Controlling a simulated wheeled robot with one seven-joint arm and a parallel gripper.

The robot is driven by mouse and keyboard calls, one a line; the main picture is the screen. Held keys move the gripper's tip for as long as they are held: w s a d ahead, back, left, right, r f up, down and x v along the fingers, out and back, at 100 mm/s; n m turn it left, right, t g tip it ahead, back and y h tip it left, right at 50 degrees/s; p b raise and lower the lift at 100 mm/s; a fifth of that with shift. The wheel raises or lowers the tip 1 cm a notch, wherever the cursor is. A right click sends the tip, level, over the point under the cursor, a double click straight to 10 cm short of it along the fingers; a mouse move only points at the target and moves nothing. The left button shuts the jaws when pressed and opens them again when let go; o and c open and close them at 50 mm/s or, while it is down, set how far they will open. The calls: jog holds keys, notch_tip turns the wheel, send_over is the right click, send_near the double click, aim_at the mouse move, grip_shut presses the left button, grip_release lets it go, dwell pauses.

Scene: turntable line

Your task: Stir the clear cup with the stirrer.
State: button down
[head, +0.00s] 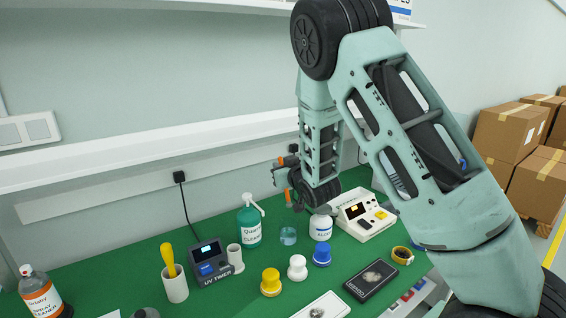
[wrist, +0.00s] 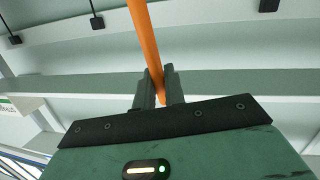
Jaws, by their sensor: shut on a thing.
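In the wrist view my gripper (wrist: 159,90) is shut on the orange stirrer (wrist: 146,45), a thin rod running up from between the fingers. In the head view my gripper is small and partly lost behind my wrist, above the bench and above the cup. I cannot tell the stirrer apart clearly there. The stirrer appears clear of the cup.
A white device (head: 364,218) stands to the right. A UV timer (head: 210,264) is left.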

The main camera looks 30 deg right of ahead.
notch_tip(320, 180, down, 12)
jog(key=b, duration=1)
jog(key=shift+f, duration=0.25)
jog(key=shift+a, duration=0.1)
dwell(0.5)
